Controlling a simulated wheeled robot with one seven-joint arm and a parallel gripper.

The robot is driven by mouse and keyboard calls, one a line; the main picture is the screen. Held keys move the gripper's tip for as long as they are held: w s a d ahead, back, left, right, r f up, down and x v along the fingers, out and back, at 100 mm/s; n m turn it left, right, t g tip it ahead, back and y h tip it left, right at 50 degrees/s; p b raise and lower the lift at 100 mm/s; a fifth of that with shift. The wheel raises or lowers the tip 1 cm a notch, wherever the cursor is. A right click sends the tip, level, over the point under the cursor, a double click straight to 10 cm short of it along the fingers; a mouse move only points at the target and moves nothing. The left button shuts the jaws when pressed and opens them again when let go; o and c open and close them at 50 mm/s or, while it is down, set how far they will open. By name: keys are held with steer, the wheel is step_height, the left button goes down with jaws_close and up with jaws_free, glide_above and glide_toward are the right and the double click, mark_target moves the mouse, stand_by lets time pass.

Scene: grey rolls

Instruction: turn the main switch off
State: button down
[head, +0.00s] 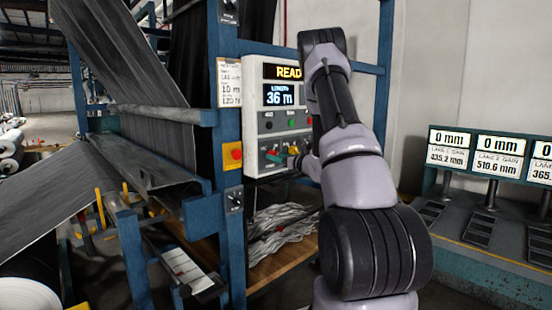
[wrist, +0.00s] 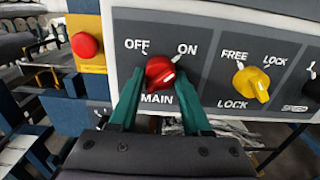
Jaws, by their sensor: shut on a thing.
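The red main switch (wrist: 160,72) is a rotary knob above the word MAIN on the grey control panel (wrist: 212,45). OFF is printed at its upper left and ON at its upper right. The knob's raised grip slants toward ON. My gripper (wrist: 158,88) has its two green fingers on either side of the knob, shut on it. In the head view my gripper (head: 279,158) reaches the lower part of the panel (head: 252,130), and my fingers and wrist partly hide the knobs there.
A yellow FREE/LOCK knob (wrist: 252,84) sits right of the main switch. A red push button (wrist: 85,46) on a yellow plate is close on the left. Blue frame posts (head: 228,150) stand beside the panel.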

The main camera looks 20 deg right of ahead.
steer(key=n, duration=0.4)
steer(key=shift+n, duration=0.3)
steer(key=n, duration=0.4)
steer(key=shift+d+n, duration=0.1)
steer(key=shift+n, duration=0.2)
steer(key=n, duration=0.4)
steer(key=shift+n, duration=2.4)
steer(key=shift+c, duration=1.8)
jaws_free()
